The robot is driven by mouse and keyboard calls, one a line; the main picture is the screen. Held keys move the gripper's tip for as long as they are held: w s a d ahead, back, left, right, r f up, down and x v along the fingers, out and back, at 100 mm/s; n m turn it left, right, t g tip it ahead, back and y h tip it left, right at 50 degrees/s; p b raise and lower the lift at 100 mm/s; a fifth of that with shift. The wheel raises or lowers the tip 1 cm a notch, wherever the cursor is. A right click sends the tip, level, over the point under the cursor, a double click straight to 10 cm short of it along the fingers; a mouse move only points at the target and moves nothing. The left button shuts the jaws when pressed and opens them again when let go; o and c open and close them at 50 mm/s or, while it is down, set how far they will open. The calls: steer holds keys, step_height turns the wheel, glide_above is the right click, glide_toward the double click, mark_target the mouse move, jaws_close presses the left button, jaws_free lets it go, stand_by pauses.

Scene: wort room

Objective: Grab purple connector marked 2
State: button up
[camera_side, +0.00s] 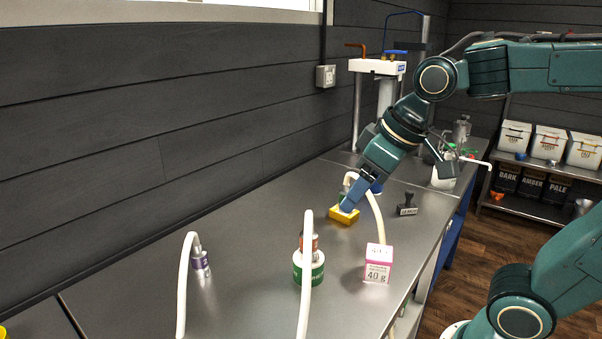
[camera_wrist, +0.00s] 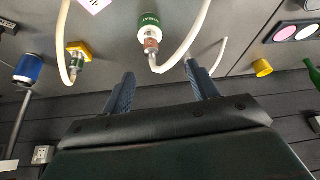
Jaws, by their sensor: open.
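The purple connector (camera_side: 200,262) stands on the bench at the left in the side view, with a white hose (camera_side: 184,275) arching from its top. Its mark cannot be read. I cannot make it out in the wrist view; a white hose (camera_wrist: 219,60) there runs down behind my right finger. My gripper (camera_side: 348,203) is open and empty, well to the right of and behind the purple connector, appearing above a yellow block (camera_side: 343,217).
A pink 40 g box (camera_side: 378,263) and dark stamp (camera_side: 407,206) stand rightward. The dark wall (camera_side: 120,130) bounds the bench.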

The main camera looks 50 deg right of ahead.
steer(key=w+a+f+n, duration=0.1)
steer(key=w+a, duration=0.1)
steer(key=w, duration=0.5)
steer(key=w+a+f+n, duration=0.1)
steer(key=w+a, duration=0.1)
steer(key=w, duration=0.6)
steer(key=n+g+y, duration=0.1)
steer(key=n+y, duration=0.1)
steer(key=n, duration=0.1)
glide_toward(198, 252)
steer(key=shift+w+d+r, duration=0.35)
steer(key=shift+d+r, duration=0.2)
steer(key=x, duration=0.8)
steer(key=shift+s+d+f, duration=0.1)
steer(key=shift+f, duration=0.2)
steer(key=shift+f, duration=0.1)
steer(key=shift+a+x, duration=0.2)
steer(key=shift+x, duration=2.35)
